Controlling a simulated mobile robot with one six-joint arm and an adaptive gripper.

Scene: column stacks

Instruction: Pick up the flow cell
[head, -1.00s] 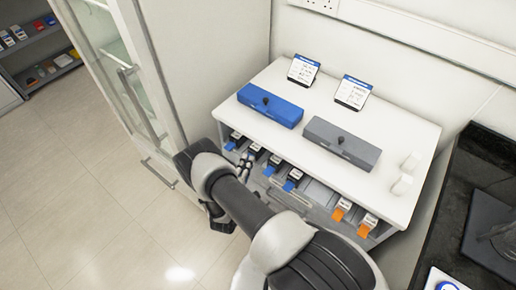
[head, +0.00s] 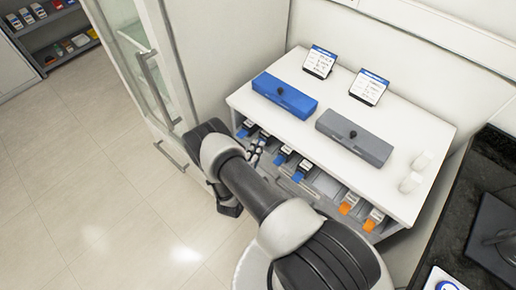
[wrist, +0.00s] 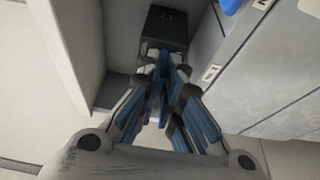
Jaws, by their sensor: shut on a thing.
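My gripper (head: 255,152) is at the front of the white cabinet, by the left part of its open row of slots. In the wrist view its blue-padded fingers (wrist: 163,62) are drawn together at the tips, shut on a dark block, the flow cell (wrist: 167,25). Its label is not visible from here. Several similar dark pieces with white labels stand in the row, some with blue tabs (head: 279,158) and two with orange tabs (head: 347,208). My arm hides part of the row.
The white cabinet top (head: 335,100) carries a blue case (head: 285,95), a grey case (head: 354,138), two label cards (head: 320,62) and two small white pieces (head: 411,182). A glass-doored cabinet (head: 140,60) stands close on the left. A black counter (head: 465,220) is at right. The floor at left is clear.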

